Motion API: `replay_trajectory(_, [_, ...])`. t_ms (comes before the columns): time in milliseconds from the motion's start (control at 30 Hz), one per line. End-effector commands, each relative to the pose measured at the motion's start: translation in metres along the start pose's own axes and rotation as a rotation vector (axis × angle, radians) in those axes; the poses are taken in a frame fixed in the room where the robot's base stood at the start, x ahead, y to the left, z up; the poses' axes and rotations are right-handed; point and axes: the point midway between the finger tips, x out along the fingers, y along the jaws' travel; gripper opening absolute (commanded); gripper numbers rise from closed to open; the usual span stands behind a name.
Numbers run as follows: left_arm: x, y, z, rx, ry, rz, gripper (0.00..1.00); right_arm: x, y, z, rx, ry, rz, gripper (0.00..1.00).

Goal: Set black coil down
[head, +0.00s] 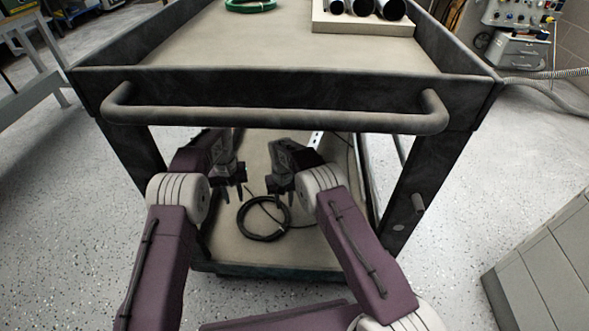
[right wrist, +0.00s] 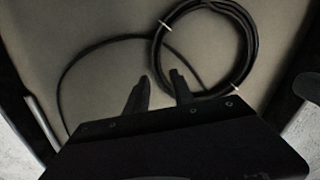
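The black coil (head: 262,238) lies flat on the cart's lower shelf. In the right wrist view the coil (right wrist: 248,58) shows two pale ties, and a loose cable tail curves away from it to the left. My right gripper (right wrist: 160,84) is open, its two fingers apart with nothing gripped between them, near the coil's edge. In the head view my right gripper (head: 279,190) is just above and behind the coil. My left gripper (head: 233,192) is beside the coil's upper left, fingers apart and empty.
The cart's upper tray (head: 230,50) and its grey handle (head: 270,119) overhang the lower shelf (head: 230,245). Dark legs stand at both sides. A green coil (head: 250,6) and a pale block with dark cylinders (head: 362,23) are on the upper tray.

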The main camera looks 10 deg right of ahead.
Motion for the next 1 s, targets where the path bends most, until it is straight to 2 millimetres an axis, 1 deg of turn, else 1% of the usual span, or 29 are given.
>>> replay_trajectory(33, [0.0,0.0,0.0,0.0,0.0,0.0,0.29,-0.015,0.0,-0.001,0.0,0.003,-0.001,0.29])
replay_trajectory(100, [0.0,0.0,0.0,0.0,0.0,0.0,0.29,-0.032,0.0,-0.001,0.0,0.003,-0.001,0.29])
replay_trajectory(200, [0.0,0.0,0.0,0.0,0.0,0.0,0.29,-0.052,0.0,0.0,0.0,0.001,0.0,0.29])
replay_trajectory(333, [0.0,0.0,0.0,0.0,0.0,0.0,0.29,-0.069,0.0,0.0,0.0,0.0,0.0,0.29])
replay_trajectory(467, [0.0,0.0,0.0,0.0,0.0,0.0,0.29,-0.074,0.0,0.0,0.0,-0.001,0.0,0.29])
replay_trajectory(1000, [0.0,0.0,0.0,0.0,0.0,0.0,0.29,-0.074,0.0,0.0,0.0,-0.001,0.0,0.29])
